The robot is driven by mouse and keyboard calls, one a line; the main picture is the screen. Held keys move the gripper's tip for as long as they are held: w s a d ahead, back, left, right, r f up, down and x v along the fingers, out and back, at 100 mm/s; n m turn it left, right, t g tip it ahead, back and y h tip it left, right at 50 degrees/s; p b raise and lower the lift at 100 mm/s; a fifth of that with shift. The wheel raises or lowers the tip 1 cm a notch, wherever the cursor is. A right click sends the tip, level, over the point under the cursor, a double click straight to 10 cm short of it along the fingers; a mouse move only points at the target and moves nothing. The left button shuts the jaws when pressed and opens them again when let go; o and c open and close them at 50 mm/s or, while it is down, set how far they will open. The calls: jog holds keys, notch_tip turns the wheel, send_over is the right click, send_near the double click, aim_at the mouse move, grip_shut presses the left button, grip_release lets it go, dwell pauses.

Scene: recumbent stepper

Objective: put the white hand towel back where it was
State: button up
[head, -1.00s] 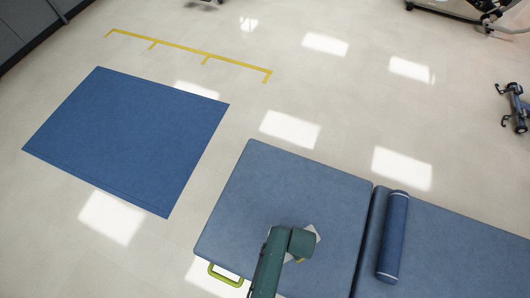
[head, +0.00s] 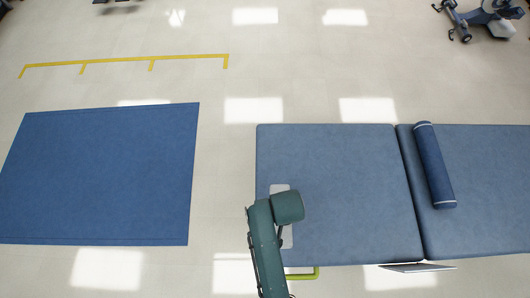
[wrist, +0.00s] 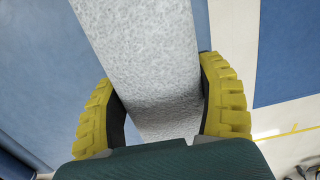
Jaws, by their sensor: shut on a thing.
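The white hand towel (wrist: 140,50) fills the middle of the wrist view as a pale, textured strip running up between the yellow fingers. My gripper (wrist: 158,75) is shut on it, one finger on each side. In the head view, pale parts of the towel (head: 280,188) show around the end of my green arm, over the left part of the blue padded bench (head: 335,170). The arm hides the fingers and much of the towel there. I cannot tell whether the towel touches the bench.
A blue bolster (head: 435,165) lies on the bench's right section. A green handle (head: 303,274) sticks out at the front edge. A blue floor mat (head: 100,175) lies to the left, with clear floor between it and the bench. Yellow tape (head: 120,60) marks the floor behind.

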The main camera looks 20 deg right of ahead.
jog(key=f, duration=0.1)
jog(key=s+d+f, duration=0.1)
jog(key=shift+d+f+b, duration=0.2)
jog(key=shift+f+b, duration=0.1)
jog(key=shift+b, duration=0.1)
notch_tip(320, 180, down, 8)
jog(key=shift+w+a+f+b, duration=0.1)
jog(key=shift+f+b, duration=0.1)
jog(key=shift+b, duration=0.9)
jog(key=shift+f, duration=0.15)
jog(key=o, duration=1.1)
jog(key=shift+o, duration=0.2)
